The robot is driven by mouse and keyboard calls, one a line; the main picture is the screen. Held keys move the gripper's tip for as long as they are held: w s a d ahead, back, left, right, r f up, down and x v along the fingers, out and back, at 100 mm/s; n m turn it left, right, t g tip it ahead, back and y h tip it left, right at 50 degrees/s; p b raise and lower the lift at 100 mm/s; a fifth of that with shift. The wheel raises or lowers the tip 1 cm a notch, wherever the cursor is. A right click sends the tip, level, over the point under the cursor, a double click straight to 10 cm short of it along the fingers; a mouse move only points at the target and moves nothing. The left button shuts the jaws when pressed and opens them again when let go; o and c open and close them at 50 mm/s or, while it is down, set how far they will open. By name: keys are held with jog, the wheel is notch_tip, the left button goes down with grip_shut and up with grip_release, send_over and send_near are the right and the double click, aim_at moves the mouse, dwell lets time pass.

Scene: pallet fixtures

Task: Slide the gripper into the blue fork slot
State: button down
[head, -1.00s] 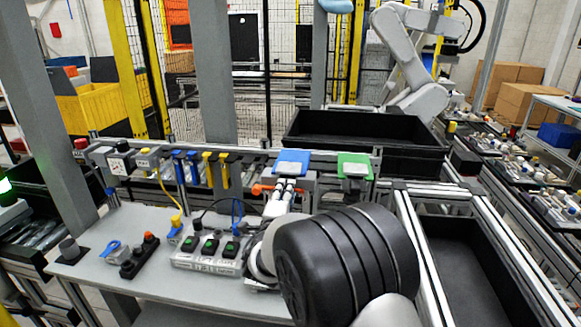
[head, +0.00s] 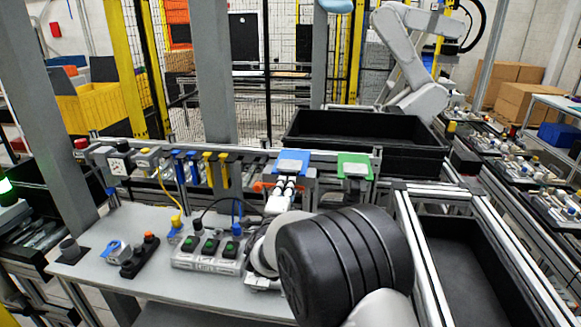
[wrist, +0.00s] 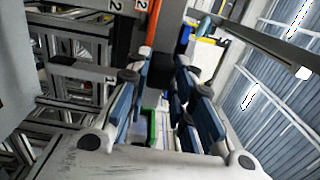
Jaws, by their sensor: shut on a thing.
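The blue fork slot shows in the head view as a blue-topped holder (head: 291,162) on the rail behind the bench. A green-topped holder (head: 355,166) is to its right. My gripper (head: 288,181) points away from the camera, with its fingertips just below and in front of the blue top. In the wrist view, my gripper's two blue-padded fingers (wrist: 164,68) reach forward with a narrowed gap around a dark part, which I cannot make out clearly. Whether the gripper sits inside the slot is hidden.
An orange bar (head: 263,186) runs close to the left of my gripper and also shows in the wrist view (wrist: 152,28). A switch box (head: 208,252) stands on the bench left of my arm. Black bins (head: 352,131) stand behind the rail.

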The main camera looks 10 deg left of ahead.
jog(key=shift+w+r, duration=0.15)
jog(key=shift+w, duration=0.05)
jog(key=shift+w, duration=0.35)
jog(key=c, duration=1.3)
grip_release()
jog(key=shift+s, duration=0.1)
jog(key=shift+f, duration=0.35)
jog(key=s, duration=1.2)
jog(key=shift+d, duration=0.4)
